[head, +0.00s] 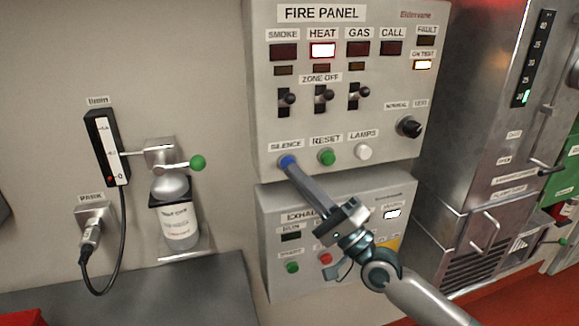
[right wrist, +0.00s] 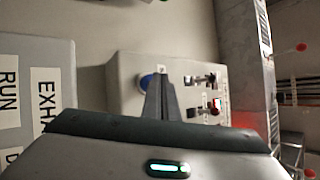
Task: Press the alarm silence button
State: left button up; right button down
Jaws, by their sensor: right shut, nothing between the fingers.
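The blue silence button (head: 287,162) is at the lower left of the fire panel (head: 265,110), under a label reading SILENCE. My right gripper (head: 291,170) is shut and empty, its fingertips at the lower edge of the blue button. My left gripper is not in view.
A green reset button (head: 327,157) and a white lamps button (head: 364,152) sit to the right. The HEAT light (head: 322,50) is lit red. An exhaust panel (head: 272,250) lies below, behind my right arm. A canister (head: 177,225) hangs on the left wall.

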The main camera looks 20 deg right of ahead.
jog(key=shift+w, duration=0.35)
dwell(0.5)
jog(key=shift+w+d+f+b, duration=0.1)
jog(key=shift+d+b, duration=0.1)
jog(key=shift+b, duration=0.2)
dwell(0.3)
jog(key=shift+s+a+p, duration=0.15)
jog(key=shift+s+p, duration=0.15)
jog(key=shift+s, duration=0.2)
jog(key=shift+s+a+p, duration=0.15)
jog(key=shift+s+p, duration=0.1)
jog(key=shift+s, duration=0.25)
jog(key=s+p, duration=0.1)
jog(key=s, duration=0.4)
jog(key=shift+p, duration=0.4)
